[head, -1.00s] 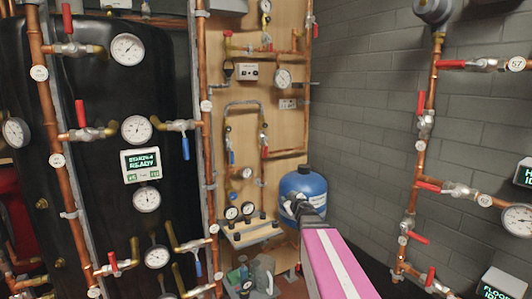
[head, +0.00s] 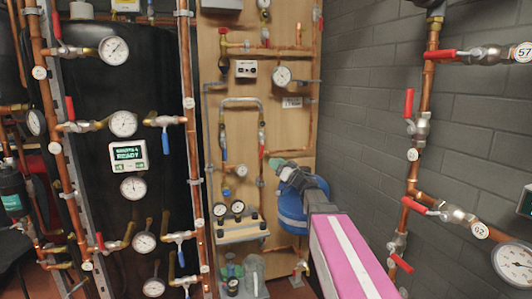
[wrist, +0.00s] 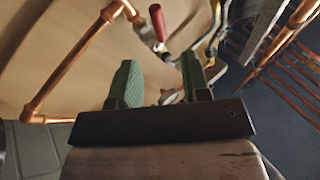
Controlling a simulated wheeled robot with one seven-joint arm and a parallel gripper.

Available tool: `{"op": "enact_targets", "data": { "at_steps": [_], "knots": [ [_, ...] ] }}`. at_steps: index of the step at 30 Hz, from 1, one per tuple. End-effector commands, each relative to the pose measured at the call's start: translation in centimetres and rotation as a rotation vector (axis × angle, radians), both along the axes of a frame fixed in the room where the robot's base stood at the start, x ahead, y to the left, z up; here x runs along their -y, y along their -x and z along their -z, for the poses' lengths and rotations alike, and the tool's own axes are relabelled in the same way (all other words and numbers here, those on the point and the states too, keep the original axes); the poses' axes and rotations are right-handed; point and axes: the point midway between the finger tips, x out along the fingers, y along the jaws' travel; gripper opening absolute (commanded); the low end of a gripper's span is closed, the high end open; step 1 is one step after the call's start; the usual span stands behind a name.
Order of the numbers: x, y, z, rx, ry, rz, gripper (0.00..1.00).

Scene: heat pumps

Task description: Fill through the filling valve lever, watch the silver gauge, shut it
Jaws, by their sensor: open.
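My gripper (head: 281,167) shows in the head view in front of the lower right of the wooden board, with its green fingers apart and nothing between them. In the wrist view the fingers (wrist: 160,80) point at the board. A red-handled lever (wrist: 157,22) on copper pipe stands beyond the fingertips, apart from them. It looks like the red lever (head: 262,150) left of my gripper in the head view; I cannot read a label naming the filling valve. A silver-rimmed round gauge (head: 281,75) is higher on the board; its reading is too small to tell.
A blue vessel (head: 292,210) stands below and behind my gripper, partly hidden by my arm. A black tank (head: 95,120) with piping is at left. Pipes with red levers (head: 409,103) run along the grey wall at right.

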Motion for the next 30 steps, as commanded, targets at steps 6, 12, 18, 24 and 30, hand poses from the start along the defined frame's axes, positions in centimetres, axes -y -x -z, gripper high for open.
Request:
{"op": "enact_targets", "data": {
  "at_steps": [6,12,18,24,30],
  "knots": [
    [-2.4,-2.6,-1.4,0.001,0.001,0.001,0.43],
    [-4.6,-4.9,-2.6,-0.001,0.002,0.003,0.43],
    [-6.0,-6.2,-3.4,-0.001,0.003,0.004,0.43],
    [-6.5,-6.6,-3.7,-0.002,0.003,0.006,0.43],
    [-6.5,-6.6,-3.7,-0.002,0.003,0.006,0.43]
  ]
}}
